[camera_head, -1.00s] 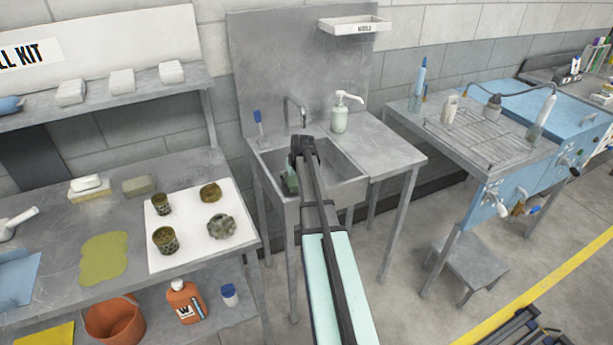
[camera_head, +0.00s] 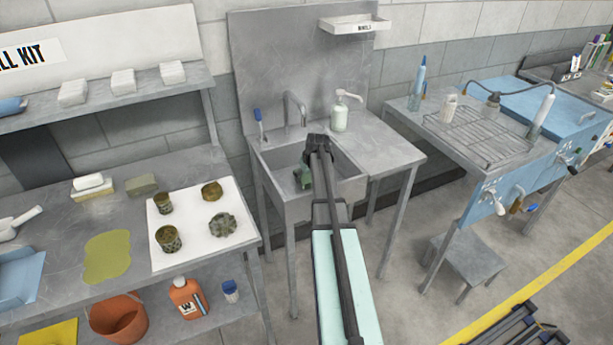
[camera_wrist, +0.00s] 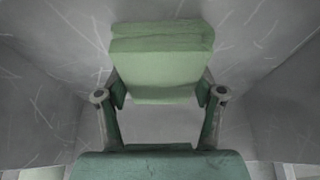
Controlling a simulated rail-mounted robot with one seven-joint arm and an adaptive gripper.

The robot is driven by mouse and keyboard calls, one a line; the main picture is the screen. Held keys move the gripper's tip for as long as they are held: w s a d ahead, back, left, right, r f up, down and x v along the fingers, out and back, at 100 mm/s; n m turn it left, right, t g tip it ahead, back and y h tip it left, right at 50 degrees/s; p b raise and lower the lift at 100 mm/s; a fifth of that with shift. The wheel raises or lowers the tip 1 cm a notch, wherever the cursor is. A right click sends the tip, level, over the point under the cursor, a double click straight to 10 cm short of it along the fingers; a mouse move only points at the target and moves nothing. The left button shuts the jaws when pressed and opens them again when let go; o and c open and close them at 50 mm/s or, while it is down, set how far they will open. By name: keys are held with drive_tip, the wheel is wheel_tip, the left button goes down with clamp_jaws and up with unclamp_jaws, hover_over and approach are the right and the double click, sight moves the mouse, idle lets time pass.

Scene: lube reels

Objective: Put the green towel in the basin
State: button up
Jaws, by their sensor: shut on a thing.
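The green towel (camera_wrist: 162,62) is a folded, thick pad. In the wrist view it sits between the two fingers of my gripper (camera_wrist: 160,92), which is shut on it. In the head view a green patch of it (camera_head: 303,177) shows inside the metal basin (camera_head: 282,205), left of my wrist. The basin's grey walls surround the towel in the wrist view. I cannot tell whether the towel touches the basin floor. My arm hides part of the basin and most of the gripper in the head view.
A faucet (camera_head: 290,108) rises behind the basin, with a blue-handled brush (camera_head: 258,122) at its left back corner. A soap pump bottle (camera_head: 340,117) stands on the counter to the right. A bench with jars on a white mat (camera_head: 195,248) lies left.

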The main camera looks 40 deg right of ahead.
drive_tip(key=o, duration=1.2)
drive_tip(key=shift+f, duration=0.1)
drive_tip(key=shift+o, duration=0.2)
drive_tip(key=shift+r, duration=0.25)
drive_tip(key=b+v, duration=0.2)
drive_tip(key=v, duration=0.9)
drive_tip(key=shift+s+r, duration=0.2)
drive_tip(key=shift+r, duration=0.2)
